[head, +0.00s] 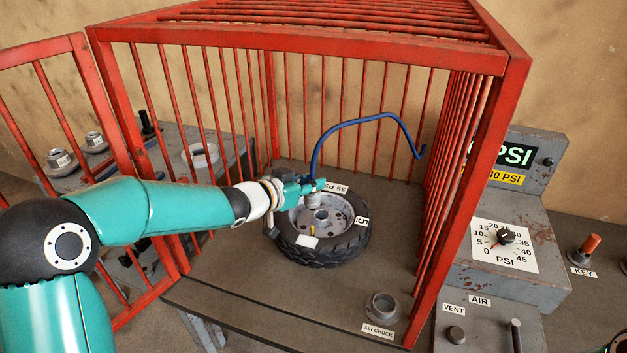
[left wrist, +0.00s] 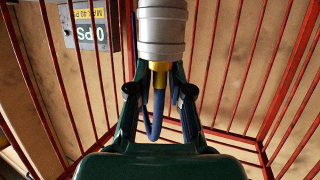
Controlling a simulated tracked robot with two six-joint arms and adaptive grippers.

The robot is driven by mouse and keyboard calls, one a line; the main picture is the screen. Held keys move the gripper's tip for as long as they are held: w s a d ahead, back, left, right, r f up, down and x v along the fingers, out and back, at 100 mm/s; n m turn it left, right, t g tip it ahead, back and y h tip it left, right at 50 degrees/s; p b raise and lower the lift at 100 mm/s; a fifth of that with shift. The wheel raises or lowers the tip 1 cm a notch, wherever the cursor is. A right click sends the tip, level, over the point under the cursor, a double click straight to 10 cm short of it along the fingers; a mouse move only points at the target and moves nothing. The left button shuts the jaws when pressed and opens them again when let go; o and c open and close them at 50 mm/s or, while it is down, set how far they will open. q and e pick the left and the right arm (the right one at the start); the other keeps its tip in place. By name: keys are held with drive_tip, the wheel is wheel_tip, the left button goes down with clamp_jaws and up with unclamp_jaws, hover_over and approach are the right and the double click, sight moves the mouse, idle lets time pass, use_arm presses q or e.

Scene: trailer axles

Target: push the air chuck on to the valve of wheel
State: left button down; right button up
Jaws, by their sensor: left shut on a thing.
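The wheel (head: 352,243), a black tyre on a grey rim, lies flat on the bench inside the red cage. A small yellow stem, seemingly its valve (head: 312,231), stands at the near side of the rim. My left gripper (head: 314,187) reaches in over the far part of the wheel, shut on the air chuck (head: 313,200). In the left wrist view the chuck (left wrist: 162,32) is a grey cylinder with a yellow neck between the fingers (left wrist: 160,88). In the head view, the chuck appears above the rim, apart from the yellow stem. My right gripper is not seen.
A blue hose (head: 352,122) arches over the wheel inside the red cage (head: 485,160). The cage door (head: 80,60) stands open at left. An empty chuck holder (head: 382,306) sits at the bench front. A console with a PSI dial (head: 505,238) is at right.

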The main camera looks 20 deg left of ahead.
sight(307, 203)
use_arm(q)
drive_tip(key=shift+f+b, duration=2.25)
drive_tip(key=shift+f, duration=0.6)
drive_tip(key=shift+f+b, duration=0.8)
drive_tip(key=shift+f, duration=0.45)
drive_tip(key=c, duration=1)
unclamp_jaws()
drive_tip(key=shift+s, duration=0.1)
drive_tip(key=v, duration=1.2)
drive_tip(key=shift+f, duration=0.1)
